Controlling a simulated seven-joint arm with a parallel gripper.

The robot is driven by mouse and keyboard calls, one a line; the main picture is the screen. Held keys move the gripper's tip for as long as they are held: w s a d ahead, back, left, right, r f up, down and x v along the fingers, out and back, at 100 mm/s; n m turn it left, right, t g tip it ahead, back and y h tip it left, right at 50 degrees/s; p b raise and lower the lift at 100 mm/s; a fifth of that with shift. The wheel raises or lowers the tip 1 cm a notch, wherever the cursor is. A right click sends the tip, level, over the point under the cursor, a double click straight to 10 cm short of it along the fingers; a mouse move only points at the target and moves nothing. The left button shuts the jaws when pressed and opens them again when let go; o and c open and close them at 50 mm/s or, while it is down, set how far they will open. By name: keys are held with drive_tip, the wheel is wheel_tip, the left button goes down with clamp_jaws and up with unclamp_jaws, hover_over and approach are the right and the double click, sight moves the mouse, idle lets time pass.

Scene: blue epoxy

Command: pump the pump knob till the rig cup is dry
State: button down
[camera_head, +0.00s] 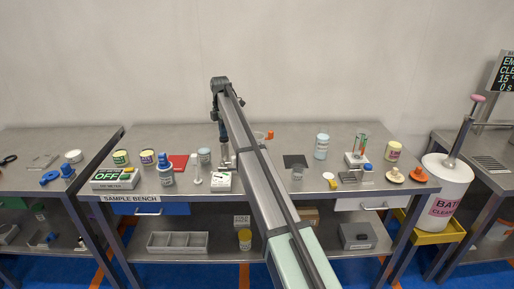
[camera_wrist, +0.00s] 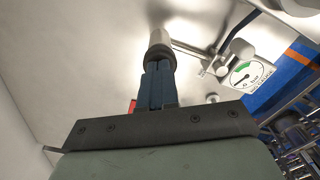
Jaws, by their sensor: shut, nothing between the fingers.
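My gripper (camera_wrist: 157,72) is shut, with its blue fingers together. The fingertips are at the top of a round grey metal part (camera_wrist: 158,45), which looks like the pump knob. Whether they touch it or stop just short, I cannot tell. A thin metal pipe (camera_wrist: 192,49) runs from there toward a smaller metal piece (camera_wrist: 243,48). A white gauge (camera_wrist: 246,75) with a green sector sits beside it. In the head view my gripper (camera_head: 222,126) points down over the rig, and the white gauge box (camera_head: 221,182) stands at the bench front. I cannot make out the cup or its liquid level.
To the right are a dark mat (camera_head: 295,161) and a pale blue bottle (camera_head: 322,146). My arm hides the bench middle.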

drive_tip(key=shift+f, duration=0.5)
drive_tip(key=shift+r, duration=0.9)
